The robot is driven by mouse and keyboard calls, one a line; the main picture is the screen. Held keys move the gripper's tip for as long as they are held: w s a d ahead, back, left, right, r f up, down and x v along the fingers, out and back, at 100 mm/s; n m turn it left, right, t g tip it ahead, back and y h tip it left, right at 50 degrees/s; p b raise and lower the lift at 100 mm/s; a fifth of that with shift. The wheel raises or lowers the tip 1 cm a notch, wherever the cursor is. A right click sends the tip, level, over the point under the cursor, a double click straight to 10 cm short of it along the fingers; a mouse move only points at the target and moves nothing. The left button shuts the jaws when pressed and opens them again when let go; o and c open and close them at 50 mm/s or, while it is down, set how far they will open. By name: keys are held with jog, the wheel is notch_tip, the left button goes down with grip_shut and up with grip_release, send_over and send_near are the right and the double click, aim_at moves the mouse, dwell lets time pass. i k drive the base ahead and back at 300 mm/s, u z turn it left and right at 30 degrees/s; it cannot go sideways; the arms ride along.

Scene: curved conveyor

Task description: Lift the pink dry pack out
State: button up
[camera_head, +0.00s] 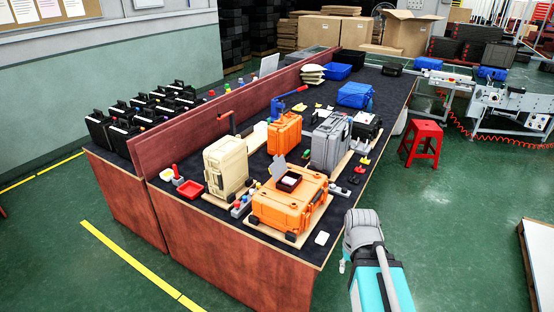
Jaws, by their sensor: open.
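A small dark red open box (283,186) sits on top of the orange case (270,211) at the near end of the table. Its grey lid stands tilted up behind it. A pale, slightly pinkish piece (290,179) lies inside the box; it may be the dry pack, but it is too small to tell. My arm shows at the lower right, beside the table's near right corner and apart from the orange case. My gripper cannot be made out in this view.
A beige case (226,166) stands left of the orange case, and a grey case (330,143) stands behind it. A second orange case (284,134) is farther back. A red stool (424,142) stands right of the table. The floor at the lower right is mostly clear.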

aim_at(287, 181)
jog(key=u, duration=0.45)
jog(key=i, duration=0.9)
jog(key=z, duration=0.15)
